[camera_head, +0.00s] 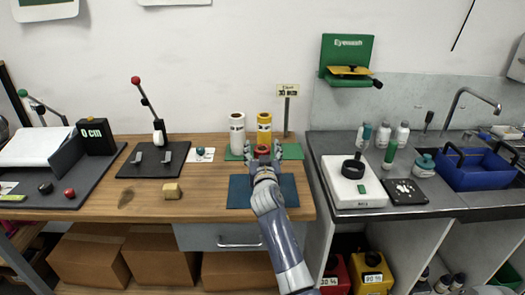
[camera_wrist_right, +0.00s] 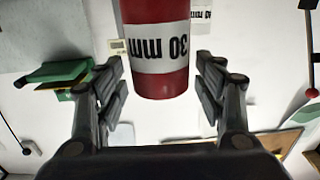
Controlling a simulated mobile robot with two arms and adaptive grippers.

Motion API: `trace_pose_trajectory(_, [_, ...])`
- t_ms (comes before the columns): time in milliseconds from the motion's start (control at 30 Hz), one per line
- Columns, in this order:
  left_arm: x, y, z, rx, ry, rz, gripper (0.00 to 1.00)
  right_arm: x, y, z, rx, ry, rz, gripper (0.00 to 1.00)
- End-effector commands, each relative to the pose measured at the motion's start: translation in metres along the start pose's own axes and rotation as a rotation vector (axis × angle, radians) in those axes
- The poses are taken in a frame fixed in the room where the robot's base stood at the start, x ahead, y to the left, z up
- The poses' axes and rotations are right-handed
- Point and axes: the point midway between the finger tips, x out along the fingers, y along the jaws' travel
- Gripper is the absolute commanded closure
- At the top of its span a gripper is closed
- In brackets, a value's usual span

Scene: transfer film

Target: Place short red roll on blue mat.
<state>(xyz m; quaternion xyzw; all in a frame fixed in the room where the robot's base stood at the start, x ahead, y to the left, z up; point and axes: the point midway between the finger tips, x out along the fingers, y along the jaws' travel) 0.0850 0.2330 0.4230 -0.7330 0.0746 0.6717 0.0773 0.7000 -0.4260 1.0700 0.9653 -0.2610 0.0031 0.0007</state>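The short red roll (camera_head: 262,149) stands upright by the front of the green mat (camera_head: 231,157), in line with my right gripper. In the wrist view the red roll (camera_wrist_right: 158,84) has a white "30 mm" label and lies between the spread fingers, with gaps on both sides. My right gripper (camera_head: 263,162) is open, its fingers reaching toward the roll; it also shows in the wrist view (camera_wrist_right: 161,85). The blue mat (camera_head: 239,192) lies in front of the green mat, partly covered by my right arm. My left gripper is not in view.
A white roll (camera_head: 237,135) and a yellow roll (camera_head: 264,129) stand close behind the red one. A sign on a post (camera_head: 287,105) is at the right. A small wooden block (camera_head: 172,191) lies to the left; the tabletop between it and the blue mat is clear.

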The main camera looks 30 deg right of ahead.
Motion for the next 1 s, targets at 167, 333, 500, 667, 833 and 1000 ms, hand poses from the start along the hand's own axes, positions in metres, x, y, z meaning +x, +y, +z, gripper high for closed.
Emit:
trace_pose_trajectory(167, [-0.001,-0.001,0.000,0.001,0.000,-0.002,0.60,0.000,0.000,-0.001,0.000,0.000,0.000,0.36])
trace_pose_trajectory(333, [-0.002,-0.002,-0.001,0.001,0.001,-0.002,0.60,-0.004,0.000,-0.002,0.000,-0.001,-0.001,0.36])
trace_pose_trajectory(500, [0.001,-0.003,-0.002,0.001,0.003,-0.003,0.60,-0.027,-0.001,-0.001,0.001,-0.001,-0.001,0.36])
trace_pose_trajectory(667, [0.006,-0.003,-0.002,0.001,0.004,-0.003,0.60,-0.054,0.000,0.000,0.002,-0.001,-0.001,0.36])
trace_pose_trajectory(833, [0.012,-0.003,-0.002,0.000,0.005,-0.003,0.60,-0.083,-0.001,-0.001,0.003,-0.001,-0.001,0.36])
trace_pose_trajectory(1000, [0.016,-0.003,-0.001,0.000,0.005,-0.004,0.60,-0.106,-0.001,-0.001,0.001,-0.001,-0.001,0.36])
